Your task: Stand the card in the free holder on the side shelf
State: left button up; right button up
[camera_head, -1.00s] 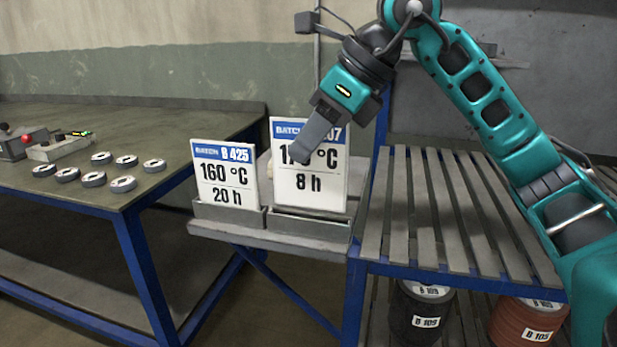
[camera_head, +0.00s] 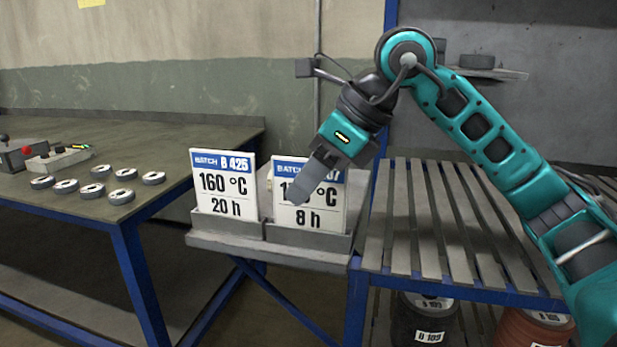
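The card (camera_head: 328,212) is white with a blue top band reading BATCH and ending in 07, with "8 h" below. It stands nearly upright in the right-hand grey holder (camera_head: 309,240) on the side shelf (camera_head: 235,245), its lower edge hidden behind the holder's front wall. My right gripper (camera_head: 308,188) reaches down from above right, with one finger across the card's front, covering part of the print. The other finger is hidden behind the card; the gripper appears shut on it. My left gripper is not in view.
Another card, B 425 (camera_head: 224,186), stands in the left-hand holder (camera_head: 226,226), close beside. A workbench (camera_head: 185,140) with several discs (camera_head: 93,190) and a control box (camera_head: 55,159) is at left. A slatted rack (camera_head: 450,215) adjoins on the right, with drums (camera_head: 425,322) below.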

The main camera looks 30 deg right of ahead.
jog(key=shift+r, duration=0.15)
jog(key=p+v, duration=0.2)
jog(key=v, duration=1)
jog(key=shift+p, duration=0.4)
jog(key=shift+s, duration=0.1)
